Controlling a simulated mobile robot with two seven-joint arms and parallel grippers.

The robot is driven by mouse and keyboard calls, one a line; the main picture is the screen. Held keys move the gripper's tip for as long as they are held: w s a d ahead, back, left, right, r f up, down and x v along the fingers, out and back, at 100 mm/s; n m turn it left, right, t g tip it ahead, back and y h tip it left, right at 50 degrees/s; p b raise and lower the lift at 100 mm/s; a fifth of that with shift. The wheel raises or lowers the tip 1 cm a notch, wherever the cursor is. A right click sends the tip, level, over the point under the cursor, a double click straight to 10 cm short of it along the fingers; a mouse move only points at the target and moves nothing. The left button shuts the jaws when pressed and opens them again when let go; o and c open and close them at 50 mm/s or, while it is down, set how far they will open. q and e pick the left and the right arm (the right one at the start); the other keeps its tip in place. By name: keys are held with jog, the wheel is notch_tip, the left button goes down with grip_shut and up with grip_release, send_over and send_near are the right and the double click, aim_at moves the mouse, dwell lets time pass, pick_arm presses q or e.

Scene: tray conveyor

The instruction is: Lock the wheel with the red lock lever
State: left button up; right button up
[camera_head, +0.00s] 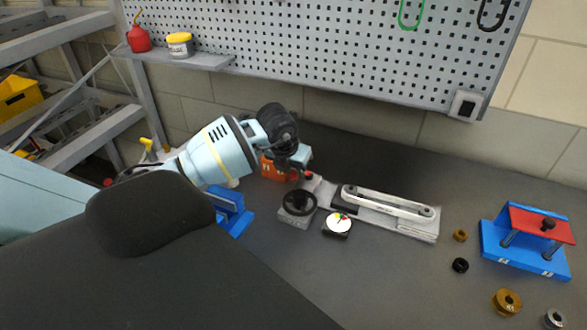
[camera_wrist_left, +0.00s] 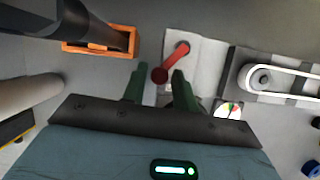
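The red lock lever (camera_wrist_left: 184,50) sits on a pale plate in the left wrist view, its round dark-red knob toward my gripper. A small red bit of it shows beside my gripper in the head view (camera_head: 308,175). My left gripper (camera_wrist_left: 158,74) has its two green fingers apart, one on each side of the knob, with a gap showing. In the head view my left gripper (camera_head: 302,162) is above the lever end of the fixture. The black wheel (camera_head: 299,203) stands on a grey block just in front; my gripper hides it in the wrist view. My right gripper is out of view.
A round dial (camera_head: 338,224) is right of the wheel. A belt unit (camera_head: 390,204) extends right from the lever. An orange box (camera_head: 274,171) and a blue block (camera_head: 233,210) are left. A red-and-blue fixture (camera_head: 528,240) is far right. The front bench is mostly clear.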

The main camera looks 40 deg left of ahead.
pick_arm(q)
grip_shut()
jog(key=shift+a+f+m+h+b, duration=0.15)
jog(key=shift+a+m+h+b, duration=0.15)
jog(key=shift+m, duration=0.2)
jog(key=shift+w+a+m+h+b, duration=0.25)
jog(key=shift+m+h+b, duration=0.1)
jog(key=shift+m, duration=0.45)
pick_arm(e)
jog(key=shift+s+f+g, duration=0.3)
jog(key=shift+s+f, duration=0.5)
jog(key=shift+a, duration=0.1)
pick_arm(q)
grip_release()
jog(key=shift+r, duration=0.2)
